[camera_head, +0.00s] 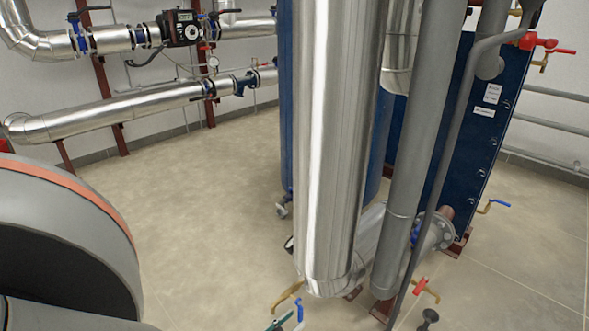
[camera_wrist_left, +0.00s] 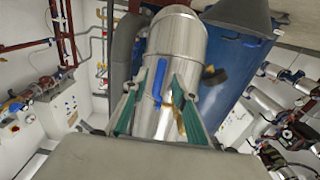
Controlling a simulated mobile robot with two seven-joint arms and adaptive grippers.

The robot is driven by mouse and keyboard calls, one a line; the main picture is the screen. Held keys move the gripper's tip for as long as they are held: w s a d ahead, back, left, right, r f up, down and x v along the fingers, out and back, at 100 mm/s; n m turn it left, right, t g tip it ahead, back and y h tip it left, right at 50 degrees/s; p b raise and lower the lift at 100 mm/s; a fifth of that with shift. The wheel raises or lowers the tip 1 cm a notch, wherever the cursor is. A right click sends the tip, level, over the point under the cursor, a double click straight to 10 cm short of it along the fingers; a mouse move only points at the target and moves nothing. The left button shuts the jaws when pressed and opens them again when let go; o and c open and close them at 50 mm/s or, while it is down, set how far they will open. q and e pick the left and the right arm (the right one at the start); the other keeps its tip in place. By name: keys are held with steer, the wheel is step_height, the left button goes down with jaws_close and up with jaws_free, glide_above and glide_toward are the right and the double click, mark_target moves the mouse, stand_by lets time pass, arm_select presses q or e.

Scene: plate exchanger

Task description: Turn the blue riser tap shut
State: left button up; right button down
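The blue riser tap handle (camera_head: 300,310) is at the bottom of the head view, below the foot of the large silver riser pipe (camera_head: 325,150). A brass fitting (camera_head: 288,294) shows beside it. In the left wrist view the blue handle (camera_wrist_left: 160,80) appears as an upright lever in front of the silver pipe, with brass (camera_wrist_left: 181,122) to its right. My left gripper (camera_wrist_left: 158,84) is open, its green-padded fingers on either side of the handle in that view; I cannot tell whether they touch it. In the head view only a green fingertip shows. My right gripper is not in view.
A grey pipe (camera_head: 418,150) and a thinner dark pipe stand right of the riser. A red-handled tap (camera_head: 425,287) and a blue-handled tap (camera_head: 498,203) stick out nearby. The blue plate exchanger (camera_head: 470,130) stands behind. Open floor (camera_head: 200,220) lies to the left.

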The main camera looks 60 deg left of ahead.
arm_select(q)
steer(key=v, duration=1)
steer(key=shift+s, duration=0.25)
